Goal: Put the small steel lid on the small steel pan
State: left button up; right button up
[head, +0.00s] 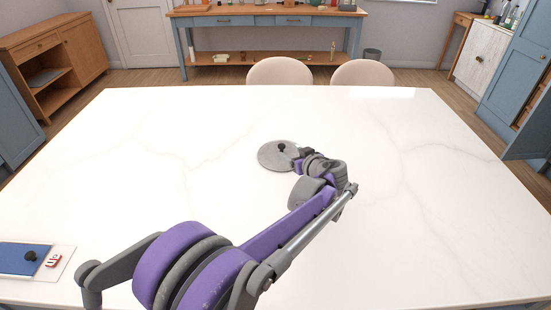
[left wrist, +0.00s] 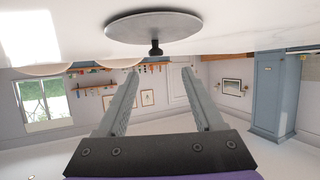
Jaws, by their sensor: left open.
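The small steel lid (head: 268,158) is a flat grey disc with a black knob (head: 281,147) on top. It lies on the white table, just past the fingers of my left gripper (head: 299,152). In the left wrist view, which is upside down, the lid (left wrist: 155,25) is at the top and its knob (left wrist: 156,50) points down in the picture. My left gripper (left wrist: 160,72) is open, with the knob ahead of and roughly between its fingertips and nothing held. I see no small steel pan in either view. My right gripper is not in view.
The white marble table (head: 130,150) is mostly clear around the lid. A white board with a blue panel (head: 24,258), a black knob and a small red-and-white item lies at the left front edge. Two beige chairs (head: 280,71) stand at the far edge.

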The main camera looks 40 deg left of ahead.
aim_at(283, 147)
pick_arm(q)
jog(key=shift+w+a+f, duration=0.3)
jog(key=shift+a+f, duration=0.1)
jog(key=shift+f, duration=0.35)
jog(key=x, duration=0.4)
jog(key=shift+w+a, duration=0.15)
jog(key=shift+w+r+x, duration=0.1)
jog(key=shift+r+x, duration=0.05)
jog(key=shift+x, duration=1.2)
jog(key=shift+w+r+x, duration=0.1)
jog(key=shift+w+x, duration=0.05)
jog(key=shift+x, duration=1.2)
grip_shut()
